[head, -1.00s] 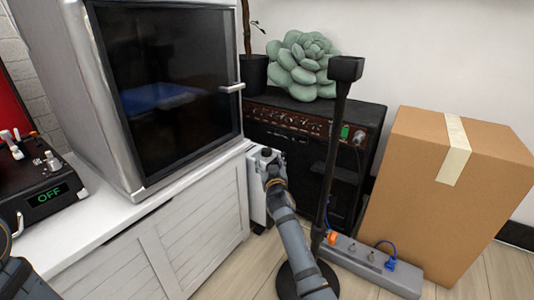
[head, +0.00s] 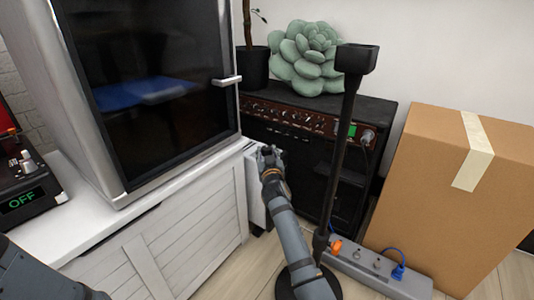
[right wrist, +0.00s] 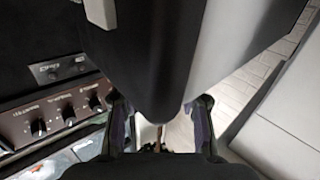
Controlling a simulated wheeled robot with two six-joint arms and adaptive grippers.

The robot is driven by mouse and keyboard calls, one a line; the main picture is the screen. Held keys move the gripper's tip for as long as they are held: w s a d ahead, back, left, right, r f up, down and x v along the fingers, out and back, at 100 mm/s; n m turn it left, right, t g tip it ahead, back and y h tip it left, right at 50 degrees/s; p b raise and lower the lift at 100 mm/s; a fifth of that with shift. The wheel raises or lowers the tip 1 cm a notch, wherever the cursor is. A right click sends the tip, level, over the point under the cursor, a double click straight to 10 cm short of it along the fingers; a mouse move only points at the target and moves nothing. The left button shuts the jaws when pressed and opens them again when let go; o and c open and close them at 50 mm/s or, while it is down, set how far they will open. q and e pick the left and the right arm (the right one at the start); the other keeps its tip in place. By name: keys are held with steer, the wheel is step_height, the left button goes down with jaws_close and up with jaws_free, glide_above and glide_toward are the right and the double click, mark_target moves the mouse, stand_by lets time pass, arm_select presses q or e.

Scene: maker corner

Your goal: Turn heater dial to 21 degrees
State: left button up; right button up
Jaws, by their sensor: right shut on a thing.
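The heater (head: 256,192) is a slim white unit standing between the white cabinet and the black amplifier. My right gripper (head: 268,152) is at its top end and covers the dial in the head view. In the right wrist view the two fingers of my right gripper (right wrist: 161,112) stand on either side of a dark rounded body, which I take to be the heater dial (right wrist: 157,75). The gripper is shut on it. The dial's marks and any temperature reading cannot be seen. My left arm shows at the lower left, but its gripper is out of view.
A black stand (head: 340,150) rises just right of my right arm. The amplifier (head: 300,160) stands behind, with a succulent (head: 305,58) on it. A power strip (head: 375,270) and a cardboard box (head: 440,200) are at right. The cabinet (head: 190,245) is at left.

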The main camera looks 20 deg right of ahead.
steer(key=shift+c, duration=0.8)
steer(key=h+b, duration=0.1)
steer(key=b, duration=0.1)
steer(key=f+m+h+b, duration=0.1)
steer(key=b, duration=0.2)
steer(key=shift+a+m, duration=0.2)
steer(key=shift+m, duration=0.1)
steer(key=shift+w+r+m+g+h+b, duration=0.15)
steer(key=shift+m+g+h+b, duration=0.15)
steer(key=shift+g+h+b, duration=0.15)
steer(key=shift+a+r+m+g+h, duration=0.2)
steer(key=shift+m+g+h, duration=0.25)
steer(key=shift+m+h, duration=0.45)
steer(key=m+g+h, duration=0.1)
steer(key=h, duration=0.1)
steer(key=shift+h, duration=0.35)
steer(key=shift+r+m+g+h, duration=0.1)
steer(key=shift+m+g+h, duration=0.5)
steer(key=shift+g, duration=0.1)
steer(key=o, duration=1.2)
